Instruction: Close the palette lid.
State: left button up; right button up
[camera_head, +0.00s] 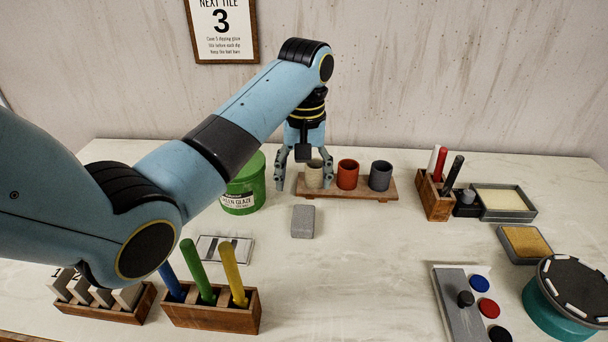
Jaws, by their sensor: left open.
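The palette lid (455,312) is a grey panel with a dark round knob (465,298), at the lower right. To its right, blue, red and black round spots (480,284) lie uncovered; I take them as the palette's paints. My left gripper (305,184) points down near the back middle, far up and left of the lid. Its fingers are apart, in front of a beige cup (314,172), and I cannot tell how far it is from the cup. My right gripper is not in view.
A wooden tray (340,195) holds a red cup (347,174) and a grey cup (381,175). A green glaze tub (243,190) stands left of the gripper. A teal turntable (545,310) is right of the palette. The table middle, around the grey block (303,221), is mostly clear.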

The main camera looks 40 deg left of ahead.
aim_at(466, 322)
jog(key=k+l, duration=0.8)
jog(key=k, duration=0.05)
